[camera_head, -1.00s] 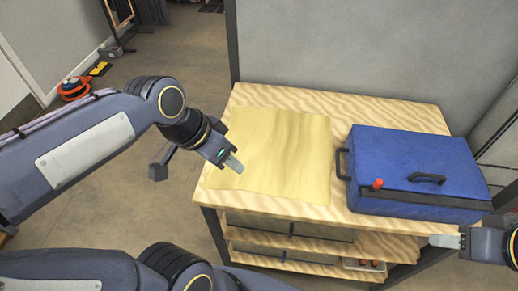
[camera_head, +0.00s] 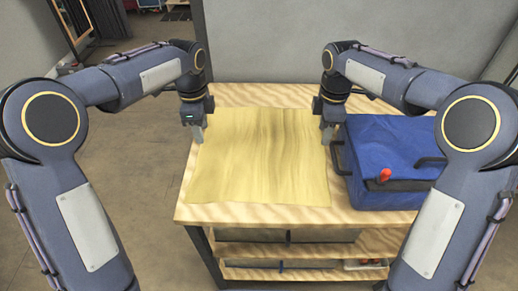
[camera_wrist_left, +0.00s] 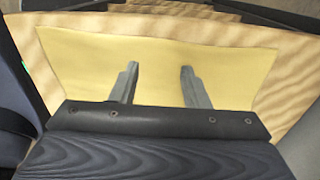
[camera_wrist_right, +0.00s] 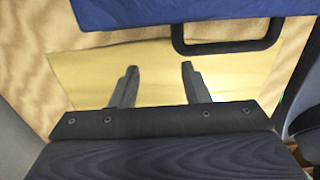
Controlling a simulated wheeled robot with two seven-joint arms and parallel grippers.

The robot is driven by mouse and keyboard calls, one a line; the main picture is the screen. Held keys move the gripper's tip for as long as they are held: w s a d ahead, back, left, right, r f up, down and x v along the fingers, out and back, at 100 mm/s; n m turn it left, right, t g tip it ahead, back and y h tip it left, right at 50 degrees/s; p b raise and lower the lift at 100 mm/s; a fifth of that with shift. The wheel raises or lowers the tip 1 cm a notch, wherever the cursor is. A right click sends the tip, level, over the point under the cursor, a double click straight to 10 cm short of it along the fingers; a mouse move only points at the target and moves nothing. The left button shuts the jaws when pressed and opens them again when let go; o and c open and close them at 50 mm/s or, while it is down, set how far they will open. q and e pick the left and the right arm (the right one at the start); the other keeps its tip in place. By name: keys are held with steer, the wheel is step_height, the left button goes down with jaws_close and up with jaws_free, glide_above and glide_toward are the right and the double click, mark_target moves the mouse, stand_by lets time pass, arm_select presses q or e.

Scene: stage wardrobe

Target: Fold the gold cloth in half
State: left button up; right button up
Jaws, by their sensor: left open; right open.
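The gold cloth (camera_head: 262,160) lies flat and spread out on the wood-grain tabletop, with faint creases. My left gripper (camera_head: 198,136) is above the cloth's far left corner area, pointing down. In the left wrist view its open fingers (camera_wrist_left: 160,68) are empty, with the cloth (camera_wrist_left: 220,65) behind them. My right gripper (camera_head: 327,137) is at the cloth's far right corner area, close to the blue case. In the right wrist view its open fingers (camera_wrist_right: 159,67) are empty over the cloth (camera_wrist_right: 90,75). I cannot tell whether either gripper touches the cloth.
A blue case (camera_head: 380,150) with black handles and a red knob stands right of the cloth. Its side handle (camera_wrist_right: 228,48) is near my right fingers. The bare tabletop (camera_head: 260,219) shows in front of the cloth, and shelves are below. A grey wall stands behind.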

mark_target(206, 149)
arm_select(q)
steer(key=shift+f, duration=2.65)
arm_select(e)
steer(key=shift+f, duration=2.6)
arm_select(q)
steer(key=shift+f, duration=0.2)
arm_select(e)
steer(key=shift+f, duration=0.2)
arm_select(q)
steer(key=shift+r, duration=0.1)
steer(key=shift+c, duration=0.5)
arm_select(e)
steer(key=shift+r, duration=0.1)
steer(key=shift+c, duration=0.5)
arm_select(q)
jaws_close()
arm_select(e)
jaws_close()
arm_select(q)
steer(key=shift+r, duration=0.1)
arm_select(e)
steer(key=shift+r, duration=0.1)
